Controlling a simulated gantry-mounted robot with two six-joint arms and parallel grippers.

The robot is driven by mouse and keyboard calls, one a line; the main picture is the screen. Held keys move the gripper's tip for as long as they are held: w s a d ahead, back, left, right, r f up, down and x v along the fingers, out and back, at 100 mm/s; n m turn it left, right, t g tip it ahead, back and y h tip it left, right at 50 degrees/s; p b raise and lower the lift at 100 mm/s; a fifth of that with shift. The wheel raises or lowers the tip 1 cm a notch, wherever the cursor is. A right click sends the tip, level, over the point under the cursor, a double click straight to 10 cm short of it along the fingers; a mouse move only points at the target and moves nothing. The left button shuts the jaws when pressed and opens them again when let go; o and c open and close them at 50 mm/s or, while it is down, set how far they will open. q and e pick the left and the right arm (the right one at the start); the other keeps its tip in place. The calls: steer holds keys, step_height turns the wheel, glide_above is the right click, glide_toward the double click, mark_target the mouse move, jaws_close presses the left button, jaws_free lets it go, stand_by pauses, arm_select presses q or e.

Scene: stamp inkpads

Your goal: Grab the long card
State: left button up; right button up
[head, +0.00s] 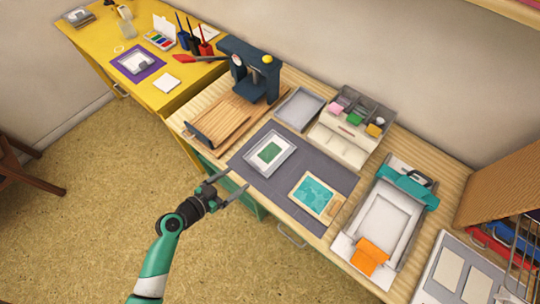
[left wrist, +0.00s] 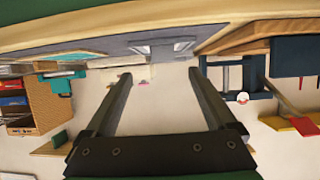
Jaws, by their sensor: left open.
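A white card with a green panel (head: 269,153) lies in a pale grey tray (head: 250,160) on the dark mat (head: 335,163). I cannot tell for sure whether it is the long card. My left gripper (head: 238,178) is open and empty, in front of the table's front edge and short of the tray. In the left wrist view, its two fingers (left wrist: 160,73) are spread wide with nothing between them. The tray shows small and edge-on beyond them, and the card's face cannot be made out there. My right gripper is not in view.
A teal picture in a pale frame (head: 314,194) lies right of the tray. A stamping press (head: 252,72) stands behind left. A drawer organizer (head: 345,135) and an empty grey tray (head: 299,108) stand behind. A teal-topped device (head: 385,215) stands right.

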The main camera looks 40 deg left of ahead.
mark_target(254, 165)
arm_select(q)
steer(key=x, duration=0.5)
steer(key=shift+w+b, duration=0.35)
steer(key=b+x, duration=0.1)
steer(key=x, duration=0.3)
steer(key=shift+w+a+f, duration=0.15)
steer(key=shift+w+f, duration=0.05)
steer(key=shift+w, duration=0.1)
steer(key=shift+w+f, duration=0.1)
steer(key=shift+w, duration=0.2)
jaws_close()
steer(key=shift+s, duration=0.1)
